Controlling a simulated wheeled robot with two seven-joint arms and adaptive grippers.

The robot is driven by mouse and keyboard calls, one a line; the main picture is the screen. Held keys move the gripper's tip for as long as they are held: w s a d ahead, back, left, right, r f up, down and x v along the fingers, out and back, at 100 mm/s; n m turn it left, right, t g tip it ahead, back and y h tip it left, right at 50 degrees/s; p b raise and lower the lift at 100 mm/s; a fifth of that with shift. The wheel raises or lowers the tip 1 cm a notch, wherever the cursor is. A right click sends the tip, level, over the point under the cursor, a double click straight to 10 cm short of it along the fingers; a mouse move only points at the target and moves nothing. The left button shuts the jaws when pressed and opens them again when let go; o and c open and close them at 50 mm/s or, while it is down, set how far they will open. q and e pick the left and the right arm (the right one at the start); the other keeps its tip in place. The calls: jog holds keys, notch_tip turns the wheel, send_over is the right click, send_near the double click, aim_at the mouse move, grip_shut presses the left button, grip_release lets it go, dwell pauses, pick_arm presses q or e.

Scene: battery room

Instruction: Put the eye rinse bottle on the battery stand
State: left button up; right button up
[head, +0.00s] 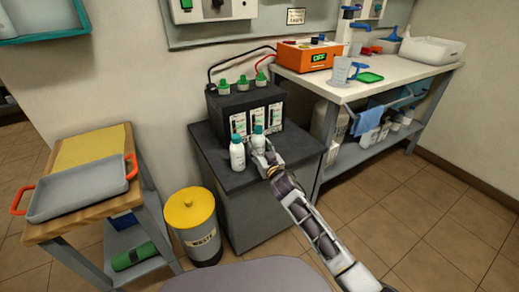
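The battery stand (225,181) is a dark grey cabinet with a black battery (231,107) at the back of its top. Two white bottles with teal caps are at its front part. One bottle (237,156) stands on the top at the left. The other bottle (258,141) is just right of it and further back, at the fingertips of my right gripper (263,152). The gripper partly hides this bottle's lower part, so I cannot tell whether the fingers press on it or its base rests on the top. I cannot read which is the eye rinse bottle. My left gripper is not in view.
A yellow-lidded waste bin (190,210) stands left of the stand. A wooden-topped cart with a grey tray (80,187) is further left. A workbench (385,80) with an orange charger (308,55) is at the right. Cables run from the charger to the battery.

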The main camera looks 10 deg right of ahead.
jog(key=shift+o, duration=1)
jog(key=shift+r, duration=0.15)
